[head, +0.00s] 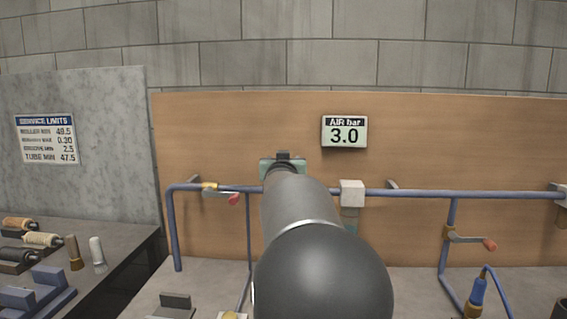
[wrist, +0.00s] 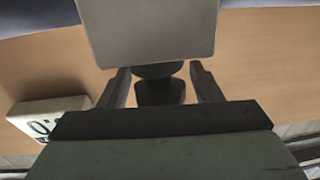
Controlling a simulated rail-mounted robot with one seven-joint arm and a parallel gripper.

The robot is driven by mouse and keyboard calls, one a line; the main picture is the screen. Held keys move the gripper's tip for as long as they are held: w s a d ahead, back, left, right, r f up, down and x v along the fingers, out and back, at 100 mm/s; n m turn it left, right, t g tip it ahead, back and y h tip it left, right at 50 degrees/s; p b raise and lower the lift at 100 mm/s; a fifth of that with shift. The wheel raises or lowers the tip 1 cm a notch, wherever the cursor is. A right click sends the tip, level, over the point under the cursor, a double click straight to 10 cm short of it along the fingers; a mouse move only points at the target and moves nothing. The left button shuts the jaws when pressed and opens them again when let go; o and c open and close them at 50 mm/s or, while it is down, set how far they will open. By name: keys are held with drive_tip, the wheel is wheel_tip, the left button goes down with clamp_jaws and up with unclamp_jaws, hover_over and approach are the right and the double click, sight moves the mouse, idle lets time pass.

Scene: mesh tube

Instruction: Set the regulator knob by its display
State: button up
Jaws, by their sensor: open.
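The air display (head: 345,132) on the board reads "AIR bar 3.0". It also shows, turned over and partly cut off, at the left of the wrist view (wrist: 42,117). A dark knob (wrist: 160,91) shows in the wrist view against the edge of a pale grey block (wrist: 150,30). My gripper (wrist: 160,76) is open, one finger on each side of the knob, with a visible gap on both sides. In the head view, the back of my gripper (head: 283,165) shows beyond my arm, left of and below the display. My arm hides the knob and fingers there.
A blue pipe (head: 440,194) runs along the board, with red-handled valves (head: 234,199) and (head: 489,245). A pale block (head: 352,193) sits on it just right of my arm. A limits sign (head: 47,139) hangs left. Spools (head: 42,240) lie on the left bench.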

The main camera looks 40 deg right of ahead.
drive_tip(key=p+v, duration=0.3)
drive_tip(key=v, duration=1.4)
drive_tip(key=shift+s, duration=0.2)
drive_tip(key=shift+a, duration=0.25)
idle(1.4)
drive_tip(key=a+f+n+g+y+p, duration=0.35)
drive_tip(key=a+f+n+y, duration=0.35)
drive_tip(key=a+f+y, duration=0.85)
drive_tip(key=s+a+f+g+h, duration=0.1)
drive_tip(key=s+a+f+g, duration=0.2)
drive_tip(key=s, duration=0.3)
drive_tip(key=s+a+f+g+h, duration=0.1)
drive_tip(key=s+a+f+g, duration=0.2)
drive_tip(key=s, duration=0.3)
drive_tip(key=s+a+f+n+g+h, duration=0.1)
drive_tip(key=s+a+f+g+h, duration=0.1)
drive_tip(key=s+a+f+g, duration=0.2)
drive_tip(key=shift+s+f+p, duration=0.35)
drive_tip(key=shift+s+f, duration=0.25)
drive_tip(key=shift+s, duration=0.6)
